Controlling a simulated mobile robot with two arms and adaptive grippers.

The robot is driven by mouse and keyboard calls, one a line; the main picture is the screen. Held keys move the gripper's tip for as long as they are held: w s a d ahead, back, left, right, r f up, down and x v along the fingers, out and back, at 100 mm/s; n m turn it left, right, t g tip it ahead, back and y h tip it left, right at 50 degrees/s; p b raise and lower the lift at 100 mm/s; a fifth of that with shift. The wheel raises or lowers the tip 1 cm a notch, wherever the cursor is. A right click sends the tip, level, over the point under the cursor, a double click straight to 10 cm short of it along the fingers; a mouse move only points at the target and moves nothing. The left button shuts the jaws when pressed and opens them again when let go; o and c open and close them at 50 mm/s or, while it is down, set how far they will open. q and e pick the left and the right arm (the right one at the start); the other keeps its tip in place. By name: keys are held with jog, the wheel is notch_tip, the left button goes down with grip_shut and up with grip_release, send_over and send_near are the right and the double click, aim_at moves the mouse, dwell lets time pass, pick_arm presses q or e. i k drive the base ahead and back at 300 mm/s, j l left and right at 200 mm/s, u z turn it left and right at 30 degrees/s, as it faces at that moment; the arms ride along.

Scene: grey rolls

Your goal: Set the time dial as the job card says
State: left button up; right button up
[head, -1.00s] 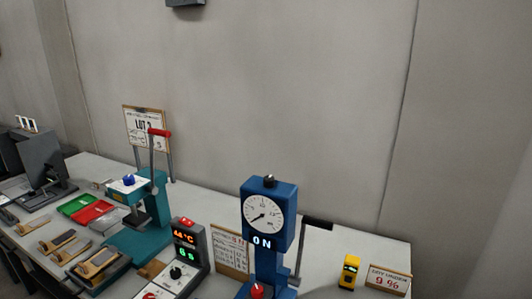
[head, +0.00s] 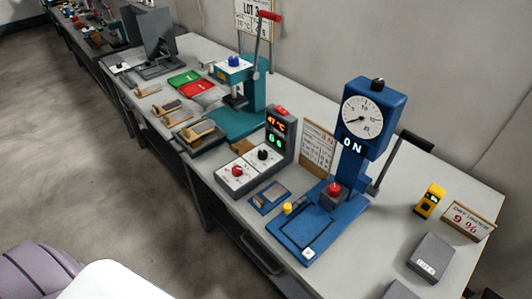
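A grey control box (head: 282,135) stands on the bench, with a red readout of 47 °C above a green readout that I cannot read surely. On its sloped front are a black knob (head: 263,154) and a red knob (head: 237,171); their labels are too small to read, so I cannot tell which is the time dial. A printed card (head: 317,148) stands between this box and a blue press (head: 372,117); its text is unreadable. A card headed LOT (head: 253,17) stands behind the teal press, partly cut off. Neither gripper is in view.
The blue press has a round gauge, an ON sign, a side lever (head: 401,155) and a base plate (head: 303,231). A teal press (head: 240,97) stands left. A yellow meter (head: 430,201) and grey blocks (head: 431,257) are right. Floor (head: 90,170) is clear left.

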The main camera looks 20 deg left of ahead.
aim_at(263, 155)
jog(key=i+j+u, duration=0.75)
jog(key=l, duration=0.1)
